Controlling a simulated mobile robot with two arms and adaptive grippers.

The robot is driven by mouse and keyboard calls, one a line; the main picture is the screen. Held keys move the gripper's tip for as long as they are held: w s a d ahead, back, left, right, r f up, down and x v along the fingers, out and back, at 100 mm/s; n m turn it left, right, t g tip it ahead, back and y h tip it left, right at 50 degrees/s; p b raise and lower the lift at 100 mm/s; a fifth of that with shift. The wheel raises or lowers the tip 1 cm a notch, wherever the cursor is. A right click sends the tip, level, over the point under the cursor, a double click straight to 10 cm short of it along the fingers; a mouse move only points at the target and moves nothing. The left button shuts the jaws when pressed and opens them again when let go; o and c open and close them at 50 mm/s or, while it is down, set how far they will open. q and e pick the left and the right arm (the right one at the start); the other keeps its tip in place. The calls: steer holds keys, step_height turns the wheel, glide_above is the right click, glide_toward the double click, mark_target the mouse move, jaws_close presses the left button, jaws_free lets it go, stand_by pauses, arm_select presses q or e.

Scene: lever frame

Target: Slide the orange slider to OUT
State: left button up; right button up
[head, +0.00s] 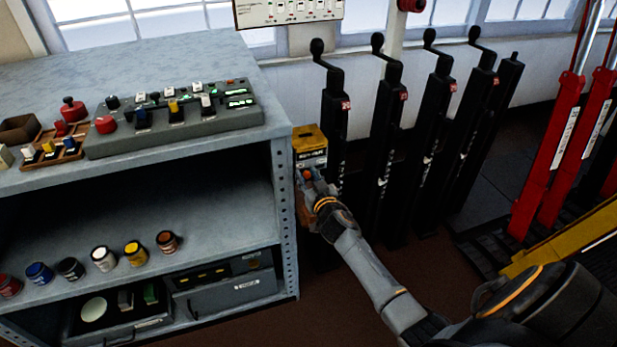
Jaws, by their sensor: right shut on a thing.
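A narrow post with a yellow top (308,133) and a dark label plate stands between the grey shelf unit and the black levers. The lettering on the plate is too small to read. My right gripper (308,178) is at the front of this post, just below the plate. It is shut on a small orange piece, the orange slider (307,174), of which only a little shows. The fingers and wrist hide the rest of the slider and its track, so I cannot tell its position along it. My left gripper is out of view.
The shelf unit (285,190) stands close on the left, with a control panel (175,135) on top and paint jars (103,258) below. Several black levers (333,115) stand behind and right. Red frames (548,165) and a yellow beam (565,238) are at far right.

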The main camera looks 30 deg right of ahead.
mark_target(321, 165)
steer(key=shift+w+d+r, duration=0.2)
steer(key=shift+d+r, duration=0.05)
steer(key=shift+r, duration=0.25)
steer(key=shift+s+d, duration=0.15)
steer(key=shift+d, duration=0.5)
jaws_close()
steer(key=shift+c, duration=1.2)
jaws_free()
steer(key=shift+s+d+p, duration=0.2)
steer(key=shift+s+d, duration=0.05)
steer(key=shift+d, duration=0.6)
steer(key=shift+s+d+p, duration=0.2)
steer(key=shift+d, duration=0.6)
steer(key=o, duration=0.7)
steer(key=shift+d, duration=0.1)
steer(key=shift+d+f, duration=0.15)
steer(key=shift+w+a, duration=0.2)
